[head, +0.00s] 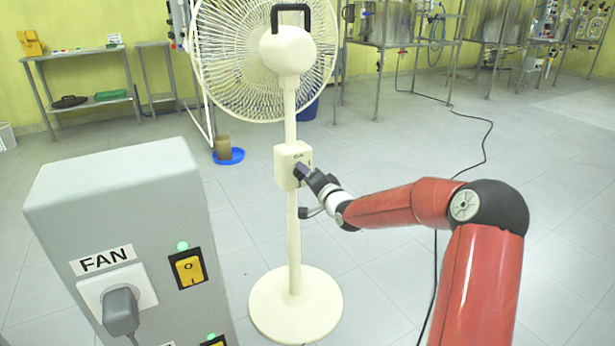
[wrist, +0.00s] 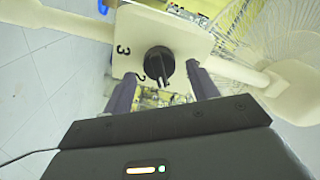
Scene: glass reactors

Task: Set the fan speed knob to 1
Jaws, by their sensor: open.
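The cream pedestal fan (head: 289,95) stands upright on its round base. Its control box (head: 288,160) sits midway up the pole and also shows in the wrist view (wrist: 190,38). The black fan speed knob (wrist: 159,62) is on the box face, with the digits 3 and 2 readable to its left and lower left. The digit 1 is not visible, and I cannot tell surely where the knob points. My gripper (head: 303,173) is at the box; in the wrist view its open purple fingers (wrist: 162,88) stand either side of the knob's lower part, with gaps showing.
A grey cabinet labelled FAN (head: 120,190) stands at the near left with a plug and a yellow rocker switch (head: 188,269). A blue dish (head: 229,156) lies on the floor behind the fan. A black cable (head: 487,140) crosses the floor at right. Benches line the back wall.

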